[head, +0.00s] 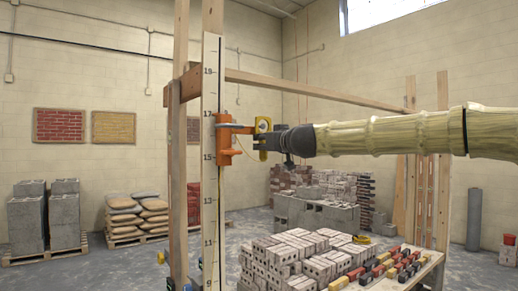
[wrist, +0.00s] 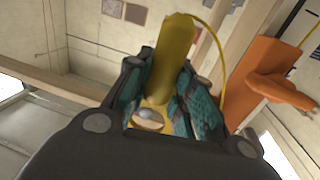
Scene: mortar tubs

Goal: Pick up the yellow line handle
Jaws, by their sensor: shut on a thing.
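The yellow line handle (wrist: 174,62) is between the two fingers of my gripper (wrist: 165,105) in the wrist view, with teal pads pressed against its sides. In the head view the yellow handle (head: 263,138) shows at the tip of my gripper (head: 268,139), beside the orange clamp (head: 226,141) on the white numbered pole. A thin yellow line (wrist: 224,60) runs from near the handle toward the orange clamp (wrist: 268,78) in the wrist view. The part of the handle deep between the fingers is hidden.
The numbered pole (head: 210,190) stands against a wooden post frame (head: 181,220). Stacked bricks (head: 290,258) and a board with small coloured blocks (head: 425,268) lie below my arm. Grey blocks (head: 27,222) and sacks (head: 124,215) stand on pallets at left. Open floor shows between them.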

